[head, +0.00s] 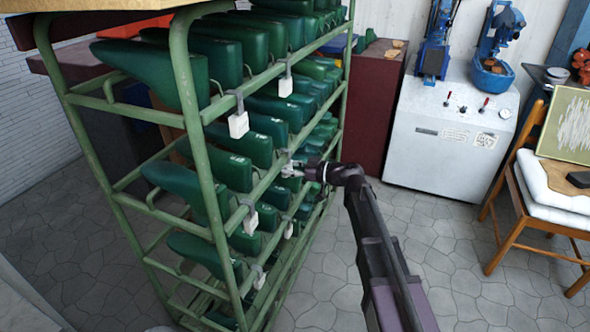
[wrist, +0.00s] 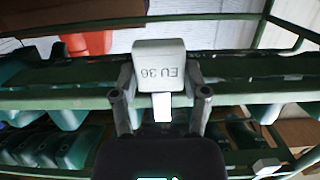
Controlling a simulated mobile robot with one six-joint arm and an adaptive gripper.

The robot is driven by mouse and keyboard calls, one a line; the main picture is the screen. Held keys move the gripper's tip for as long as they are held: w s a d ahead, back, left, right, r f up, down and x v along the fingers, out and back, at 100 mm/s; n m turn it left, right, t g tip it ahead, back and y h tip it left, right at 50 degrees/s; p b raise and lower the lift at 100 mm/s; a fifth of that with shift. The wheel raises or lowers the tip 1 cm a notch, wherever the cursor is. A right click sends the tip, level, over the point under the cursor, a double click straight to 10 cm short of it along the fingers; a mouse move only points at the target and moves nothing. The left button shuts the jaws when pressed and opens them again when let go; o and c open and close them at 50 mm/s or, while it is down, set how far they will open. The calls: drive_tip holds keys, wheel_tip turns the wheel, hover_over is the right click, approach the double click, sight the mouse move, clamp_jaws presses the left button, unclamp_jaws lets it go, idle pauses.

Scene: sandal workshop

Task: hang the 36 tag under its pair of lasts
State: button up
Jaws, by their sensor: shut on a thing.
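The white EU 36 tag (wrist: 158,62) fills the upper middle of the wrist view, its lettering upside down. My gripper (wrist: 160,97) is shut on it, with one finger at each side. In the head view my gripper (head: 298,170) is at the front rail of a middle shelf of the green rack (head: 196,130). The numbers on the lasts are too small to read. I cannot tell whether the tag's hook touches the rail.
Other white tags hang on the rack's rails, one at upper left (head: 238,124), one higher (head: 286,86) and one lower (head: 250,220). A white machine cabinet (head: 445,135) stands behind at right. A wooden chair (head: 530,200) is at far right. The stone floor (head: 450,255) between is clear.

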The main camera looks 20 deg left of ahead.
drive_tip(key=shift+f, duration=0.45)
drive_tip(key=o, duration=1.1)
drive_tip(key=shift+r, duration=0.15)
